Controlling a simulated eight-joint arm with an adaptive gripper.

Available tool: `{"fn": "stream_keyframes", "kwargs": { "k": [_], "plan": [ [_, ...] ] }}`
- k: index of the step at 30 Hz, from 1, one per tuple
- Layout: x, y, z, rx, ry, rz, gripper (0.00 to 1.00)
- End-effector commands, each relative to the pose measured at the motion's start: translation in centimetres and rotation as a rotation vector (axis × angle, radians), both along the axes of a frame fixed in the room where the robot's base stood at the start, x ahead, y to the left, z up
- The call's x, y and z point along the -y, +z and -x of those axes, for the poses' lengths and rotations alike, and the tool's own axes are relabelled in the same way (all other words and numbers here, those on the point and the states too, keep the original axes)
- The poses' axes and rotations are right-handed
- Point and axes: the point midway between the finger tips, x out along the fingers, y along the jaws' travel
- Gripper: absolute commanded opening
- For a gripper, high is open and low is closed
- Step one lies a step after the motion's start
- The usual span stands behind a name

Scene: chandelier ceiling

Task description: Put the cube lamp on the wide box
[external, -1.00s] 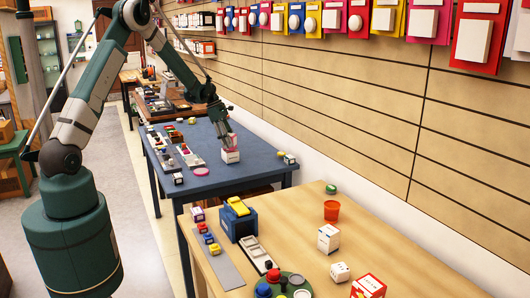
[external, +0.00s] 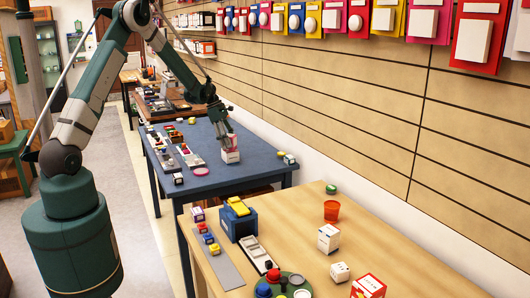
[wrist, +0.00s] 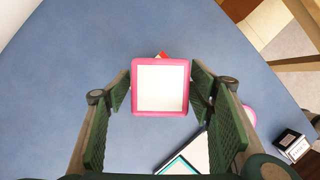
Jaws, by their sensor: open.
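In the wrist view a white square with a pink rim (wrist: 161,85), which looks like the cube lamp, lies between the fingertips of my gripper (wrist: 160,88). The fingers are open on either side of it; I cannot tell if either touches it. A small red corner shows behind its far edge; most of that thing is hidden, and I cannot tell whether it is the wide box. In the external view my gripper (external: 227,138) is right at a white and reddish block (external: 231,156) on the blue table. Which part of it is lamp or box is too small to tell.
The blue table (external: 220,180) has a pink disc (external: 201,171) left of the block and several small goods along its left side. The wooden table (external: 300,235) in front holds a blue and yellow box (external: 238,220) and an orange cup (external: 331,211). The slatted wall stands right.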

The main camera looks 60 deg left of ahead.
Motion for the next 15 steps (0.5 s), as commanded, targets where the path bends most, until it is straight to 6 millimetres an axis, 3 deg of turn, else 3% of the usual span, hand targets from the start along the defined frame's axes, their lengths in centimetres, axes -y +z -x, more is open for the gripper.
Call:
{"fn": "stream_keyframes", "kwargs": {
  "k": [8, 15],
  "plan": [
    [-0.6, 2.0, 0.5, 0.0, 0.001, 0.0, 0.53],
    [-1.5, 5.4, 1.5, 0.001, 0.0, -0.001, 0.53]
  ]
}}
